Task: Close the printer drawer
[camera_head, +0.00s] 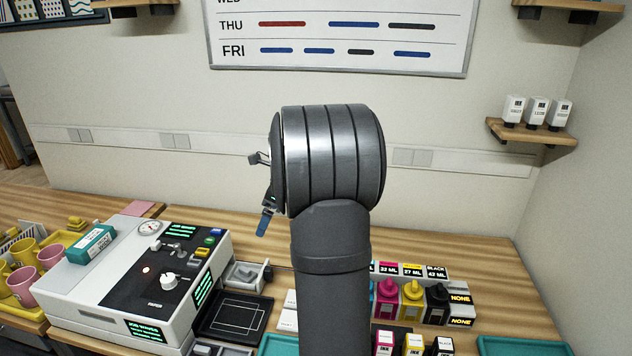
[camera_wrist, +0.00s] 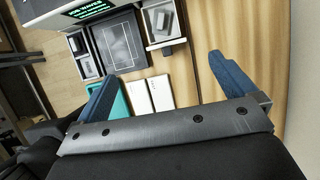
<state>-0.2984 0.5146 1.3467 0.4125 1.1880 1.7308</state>
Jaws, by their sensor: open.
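A white machine with a black control panel, dials and green displays (camera_head: 140,285) stands at the left in the head view. Its edge with green text (camera_wrist: 88,8) shows at the top of the wrist view. I cannot tell a printer drawer for certain; my arm hides the middle of the bench. My gripper (camera_wrist: 163,68) is open, its two blue fingers apart with nothing between them. In the head view one blue finger (camera_head: 264,222) hangs left of my wrist, raised above the bench and clear of the machine.
Right of the machine lies a black tray (camera_head: 234,317), also in the wrist view (camera_wrist: 120,40), with small bins beside it. Ink bottles (camera_head: 411,298) stand right of my arm. Pink and yellow mugs (camera_head: 22,283) stand far left. A teal tray (camera_head: 525,346) lies front right.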

